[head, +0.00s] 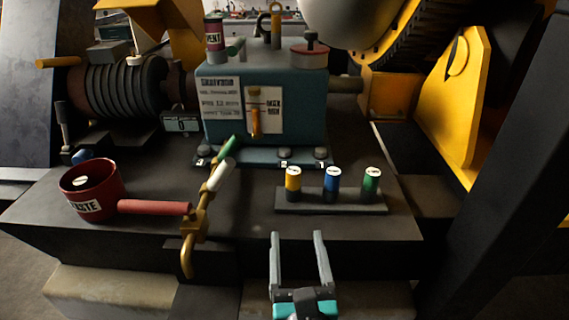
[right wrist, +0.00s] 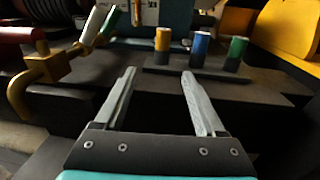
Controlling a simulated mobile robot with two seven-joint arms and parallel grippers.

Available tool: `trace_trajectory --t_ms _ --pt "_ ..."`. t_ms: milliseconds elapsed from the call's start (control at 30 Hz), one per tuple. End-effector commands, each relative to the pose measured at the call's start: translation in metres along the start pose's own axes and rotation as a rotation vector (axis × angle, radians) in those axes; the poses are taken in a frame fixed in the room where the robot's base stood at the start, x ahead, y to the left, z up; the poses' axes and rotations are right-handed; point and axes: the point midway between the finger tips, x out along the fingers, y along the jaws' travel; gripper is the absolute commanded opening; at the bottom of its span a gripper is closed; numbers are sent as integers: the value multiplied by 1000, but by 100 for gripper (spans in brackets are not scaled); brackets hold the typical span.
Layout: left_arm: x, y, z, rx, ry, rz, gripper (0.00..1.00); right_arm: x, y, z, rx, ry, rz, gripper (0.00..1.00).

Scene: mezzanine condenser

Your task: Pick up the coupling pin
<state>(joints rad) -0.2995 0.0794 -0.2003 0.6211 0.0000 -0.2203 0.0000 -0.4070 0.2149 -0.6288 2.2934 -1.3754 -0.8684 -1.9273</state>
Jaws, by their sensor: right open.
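I cannot tell for sure which thing is the coupling pin; nothing in view is labelled so. Three short capped cylinders stand upright in a dark rack: a yellow one (head: 293,180), a blue one (head: 332,183) and a green one (head: 371,183). They also show ahead of the fingers in the right wrist view, yellow (right wrist: 162,40), blue (right wrist: 200,45) and green (right wrist: 236,50). A brass pin-like piece (head: 255,115) hangs on the teal box's front. My right gripper (head: 297,237) is open and empty, in front of the table edge, short of the rack. My left gripper is not in view.
The teal box (head: 305,110) stands behind the rack (head: 310,204). A brass valve (head: 195,225) with white and green handle parts is at the table's front edge. A red cup (head: 105,180) with a long handle lies left. Yellow machinery (head: 455,100) fills the right. Bare tabletop surrounds the rack.

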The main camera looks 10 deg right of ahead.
Motion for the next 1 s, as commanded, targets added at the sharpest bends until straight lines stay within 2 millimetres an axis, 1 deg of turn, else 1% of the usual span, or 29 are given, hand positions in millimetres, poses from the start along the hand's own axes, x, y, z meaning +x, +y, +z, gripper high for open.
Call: trace_trajectory --t_ms 33,133,267,600,733,900,1000 --pt "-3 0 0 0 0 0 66 -1 -2 10 -15 -15 -6 72" --pt "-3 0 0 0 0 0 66 3 -3 16 -30 -30 -13 72" --pt "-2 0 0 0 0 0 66 21 -3 16 -30 -32 -13 72" --pt "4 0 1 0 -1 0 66 78 -4 16 -26 -30 -12 72" --pt "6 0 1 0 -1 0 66 92 -4 16 -27 -29 -12 72" --pt "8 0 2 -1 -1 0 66 100 -4 16 -26 -27 -11 72" --pt "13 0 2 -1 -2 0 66 108 -5 15 -27 -28 -11 72"
